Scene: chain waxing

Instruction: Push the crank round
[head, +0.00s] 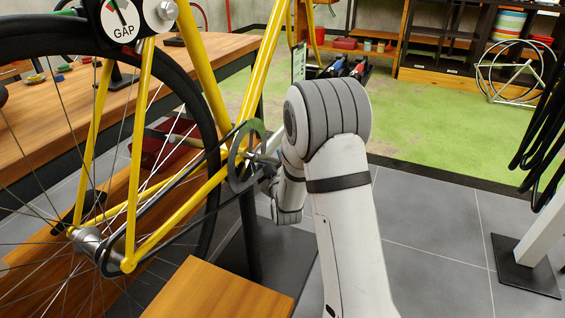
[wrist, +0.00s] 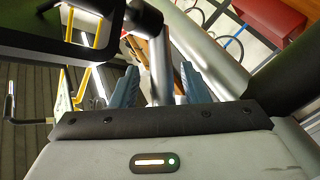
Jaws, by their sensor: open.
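The crank's toothed chainring (head: 244,158) sits at the bottom of the yellow bicycle frame (head: 192,200) in the head view. A pale crank arm (head: 268,159) shows beside it, mostly covered by my arm. The dark chain (head: 180,228) runs from the chainring back to the rear hub (head: 90,242). My gripper (wrist: 160,84) is open in the wrist view, its two blue-grey fingers apart. A grey bar (wrist: 157,60) appears between or just beyond the fingers; I cannot tell whether it is the crank or whether they touch it. In the head view my arm hides most of the gripper.
A wooden bench (head: 215,292) stands low in front of the bicycle. A dark post (head: 249,235) rises beneath the chainring. A round GAP gauge (head: 121,20) hangs at the upper left. A white stand with a black base (head: 525,265) is at right. Grey floor (head: 430,225) between is clear.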

